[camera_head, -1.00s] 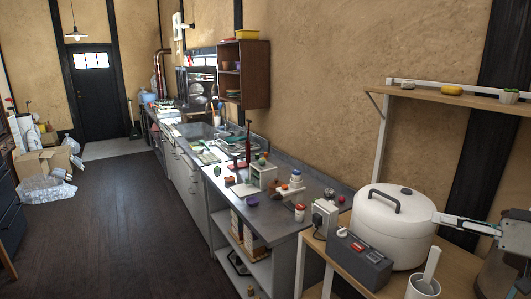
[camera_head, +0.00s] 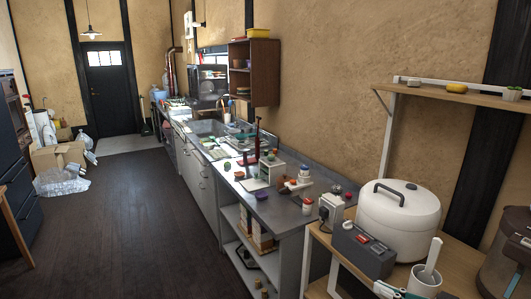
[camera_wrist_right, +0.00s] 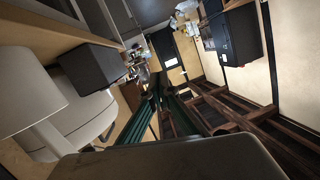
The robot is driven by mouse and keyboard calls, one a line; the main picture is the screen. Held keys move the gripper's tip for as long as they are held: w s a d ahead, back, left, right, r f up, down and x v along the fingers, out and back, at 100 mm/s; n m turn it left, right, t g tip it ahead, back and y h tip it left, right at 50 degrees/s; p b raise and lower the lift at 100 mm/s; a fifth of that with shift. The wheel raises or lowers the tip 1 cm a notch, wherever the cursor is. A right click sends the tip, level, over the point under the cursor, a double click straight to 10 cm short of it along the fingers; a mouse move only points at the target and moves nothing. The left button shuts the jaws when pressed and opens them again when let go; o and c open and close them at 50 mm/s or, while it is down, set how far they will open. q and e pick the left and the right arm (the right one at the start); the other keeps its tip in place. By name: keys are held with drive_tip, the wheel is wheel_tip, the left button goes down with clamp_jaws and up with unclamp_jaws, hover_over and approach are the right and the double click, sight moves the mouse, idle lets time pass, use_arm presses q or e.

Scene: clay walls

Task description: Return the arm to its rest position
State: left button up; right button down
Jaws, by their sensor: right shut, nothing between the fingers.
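My right gripper (camera_head: 390,291) shows only in part at the bottom edge of the head view, below the grey box on the wooden shelf unit. In the right wrist view its dark green fingers (camera_wrist_right: 157,97) come together and hold nothing. Most of my right arm is outside the head view. My left gripper is not in view.
A white rice cooker (camera_head: 398,217), a grey box (camera_head: 362,250) with red buttons and a white mortar with pestle (camera_head: 426,280) stand on the wooden shelf unit close to my right gripper. A cluttered counter (camera_head: 275,207) runs behind.

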drive_tip(key=s+a+f+h, duration=0.3)
drive_tip(key=s+f, duration=0.6)
drive_tip(key=f, duration=0.4)
drive_tip(key=s+a+f+m+g+h, duration=0.1)
drive_tip(key=s+a+f+h, duration=0.3)
drive_tip(key=s+f, duration=0.6)
wheel_tip(320, 180, down, 5)
drive_tip(key=shift+s+a+r, duration=0.2)
drive_tip(key=shift+s+a, duration=0.05)
drive_tip(key=shift+a, duration=0.25)
